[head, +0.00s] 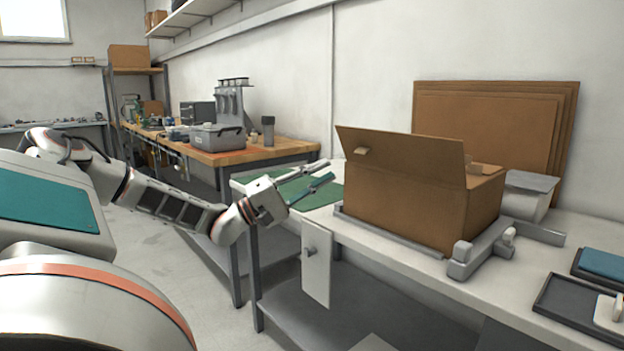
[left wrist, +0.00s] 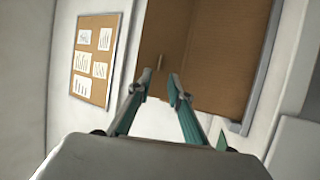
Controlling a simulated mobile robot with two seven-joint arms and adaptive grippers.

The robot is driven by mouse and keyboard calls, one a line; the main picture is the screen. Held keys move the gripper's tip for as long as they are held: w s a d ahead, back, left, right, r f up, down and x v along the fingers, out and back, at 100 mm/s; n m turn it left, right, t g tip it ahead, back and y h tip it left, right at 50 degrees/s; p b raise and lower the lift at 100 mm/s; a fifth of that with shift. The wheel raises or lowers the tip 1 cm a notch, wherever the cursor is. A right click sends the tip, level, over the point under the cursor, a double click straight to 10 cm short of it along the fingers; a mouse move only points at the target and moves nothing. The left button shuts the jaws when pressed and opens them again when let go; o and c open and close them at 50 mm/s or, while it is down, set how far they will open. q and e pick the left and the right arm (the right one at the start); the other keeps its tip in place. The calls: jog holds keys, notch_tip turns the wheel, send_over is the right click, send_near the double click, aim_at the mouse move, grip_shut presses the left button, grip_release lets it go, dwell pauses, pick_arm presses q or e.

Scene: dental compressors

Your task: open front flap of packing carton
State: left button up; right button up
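The brown packing carton (head: 452,216) sits in a grey frame (head: 390,230) on the white bench. A wide flap (head: 400,157) stands raised along its near left side, with a small tab on it. Smaller flap parts show at the carton's far right end. My left gripper (head: 323,174) is left of the carton, apart from it, fingers spread and empty. In the left wrist view the open fingers (left wrist: 163,80) point toward a brown cardboard surface (left wrist: 215,50) with a small tab. My right gripper is in neither view.
Flat brown cardboard sheets (head: 495,120) lean on the wall behind the carton. A green mat (head: 318,192) lies left of it. Dark trays (head: 580,310) lie at the bench's right front. A wooden-topped bench (head: 262,152) with a grey toolbox (head: 217,137) stands further back.

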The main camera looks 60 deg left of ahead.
pick_arm(q)
jog(key=shift+v, duration=1.3)
